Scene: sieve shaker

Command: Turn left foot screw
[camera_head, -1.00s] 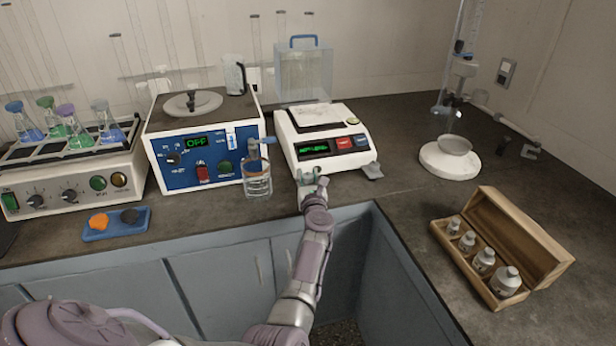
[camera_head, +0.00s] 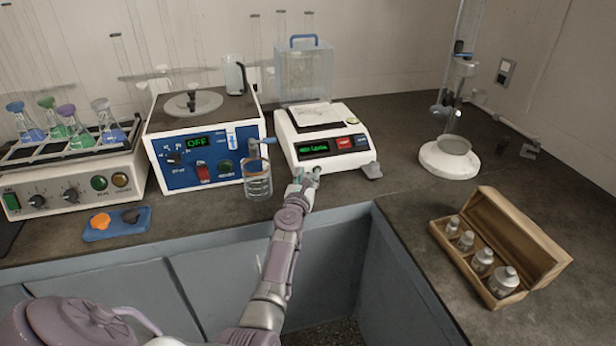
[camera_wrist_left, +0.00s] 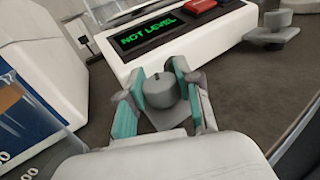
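The left foot screw (camera_wrist_left: 160,92) is a small grey round knob on a flat foot at the front left corner of the white balance (camera_head: 325,137). My left gripper (camera_head: 307,174) is at that corner in the head view. In the left wrist view, its teal-padded fingers (camera_wrist_left: 158,78) stand on either side of the knob, very near it. A gap shows between the fingers in the head view; whether a pad touches the knob is unclear. The balance's display (camera_wrist_left: 152,33) reads NOT LEVEL in green. My right gripper is not in view.
The right foot (camera_head: 371,170) sticks out at the balance's right corner. A wooden weight box (camera_head: 515,235) lies at right. Counter between is clear.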

